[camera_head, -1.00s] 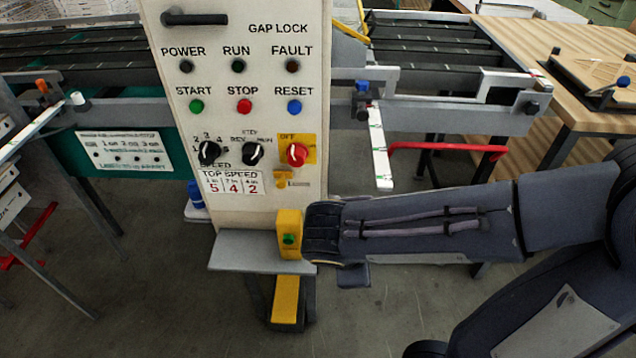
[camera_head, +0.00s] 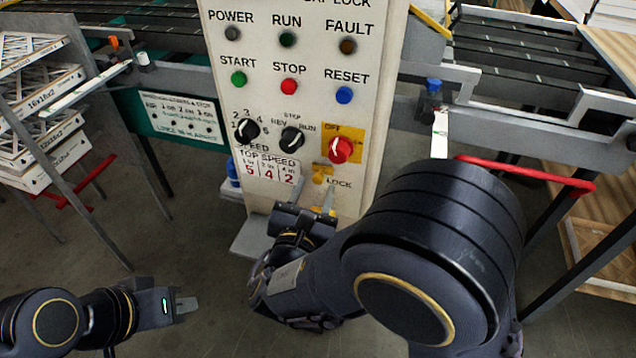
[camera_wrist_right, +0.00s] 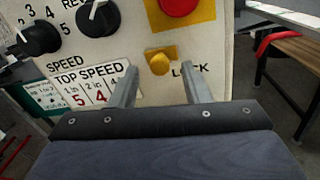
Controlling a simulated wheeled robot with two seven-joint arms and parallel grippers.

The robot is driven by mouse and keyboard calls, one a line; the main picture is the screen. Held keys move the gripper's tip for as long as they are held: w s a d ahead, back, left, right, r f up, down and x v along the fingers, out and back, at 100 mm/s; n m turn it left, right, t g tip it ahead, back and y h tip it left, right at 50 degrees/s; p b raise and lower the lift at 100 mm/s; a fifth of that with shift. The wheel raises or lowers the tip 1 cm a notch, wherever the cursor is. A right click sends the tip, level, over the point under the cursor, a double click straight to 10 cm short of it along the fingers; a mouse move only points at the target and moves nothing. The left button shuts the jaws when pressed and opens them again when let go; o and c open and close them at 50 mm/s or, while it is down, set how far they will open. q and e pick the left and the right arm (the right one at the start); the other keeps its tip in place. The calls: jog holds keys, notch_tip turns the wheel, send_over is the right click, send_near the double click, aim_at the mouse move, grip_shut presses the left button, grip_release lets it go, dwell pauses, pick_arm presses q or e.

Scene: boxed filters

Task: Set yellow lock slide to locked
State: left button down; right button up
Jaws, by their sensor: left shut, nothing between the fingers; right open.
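The yellow lock slide (camera_head: 320,174) is on the cream control panel (camera_head: 225,120), below the red rotary switch (camera_head: 341,149). In the right wrist view the slide (camera_wrist_right: 160,63) shows as a rounded yellow knob on a small yellow plate, left of the printed word LOCK. I cannot tell its setting. My right gripper (camera_wrist_right: 162,82) is open, its two fingers apart and pointing at the panel, with the slide between them in the picture. In the head view my right gripper (camera_head: 328,195) is just below the slide, partly hidden. My left gripper (camera_head: 186,305) is shut and empty, low at the left.
Black speed (camera_head: 246,130) and mode (camera_head: 292,140) knobs sit left of the red switch. A grey shelf (camera_head: 250,236) juts out under the panel, partly covered by my right arm. A red bar (camera_head: 525,172) stands at right. Floor is free around my left gripper.

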aim_at(320, 175)
jog(key=shift+x, duration=1.1)
jog(key=shift+c, duration=0.3)
grip_shut()
